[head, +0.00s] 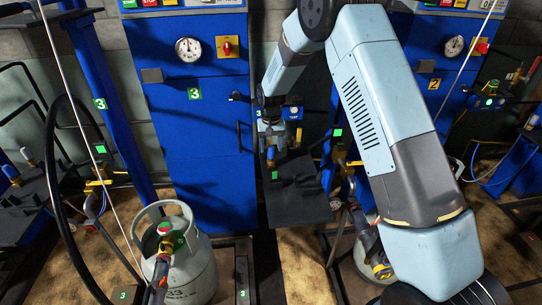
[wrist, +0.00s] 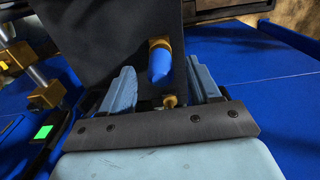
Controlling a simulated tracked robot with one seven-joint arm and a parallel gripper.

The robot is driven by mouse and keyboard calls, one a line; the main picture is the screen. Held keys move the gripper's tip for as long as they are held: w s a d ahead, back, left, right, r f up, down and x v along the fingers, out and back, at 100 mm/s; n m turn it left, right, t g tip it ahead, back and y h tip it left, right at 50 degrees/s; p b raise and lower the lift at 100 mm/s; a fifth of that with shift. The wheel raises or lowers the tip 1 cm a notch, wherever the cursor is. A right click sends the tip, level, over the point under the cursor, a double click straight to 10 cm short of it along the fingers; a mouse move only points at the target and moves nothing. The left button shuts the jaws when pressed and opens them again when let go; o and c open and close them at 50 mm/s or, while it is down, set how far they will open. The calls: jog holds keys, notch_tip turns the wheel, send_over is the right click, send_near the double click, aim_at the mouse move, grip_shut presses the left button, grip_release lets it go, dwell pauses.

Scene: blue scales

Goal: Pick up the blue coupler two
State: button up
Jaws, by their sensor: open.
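A blue-tipped coupler with a brass collar (wrist: 160,62) shows in the wrist view in front of a dark plate. No number is readable on it, so I cannot tell whether it is coupler two. My gripper (wrist: 161,72) is open, with one pale blue finger on each side of the coupler and gaps between them. A small brass fitting (wrist: 170,101) shows nearer the palm.
A grey gas cylinder (head: 190,270) stands at the lower left, beside a black hose loop (head: 58,205). Brass and silver fittings (wrist: 45,92) lie left of my gripper in the wrist view. More hoses and valves stand at right.

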aim_at(271, 155)
jog(key=shift+w+f, duration=0.2)
jog(key=shift+f, duration=2.45)
jog(key=c, duration=1.1)
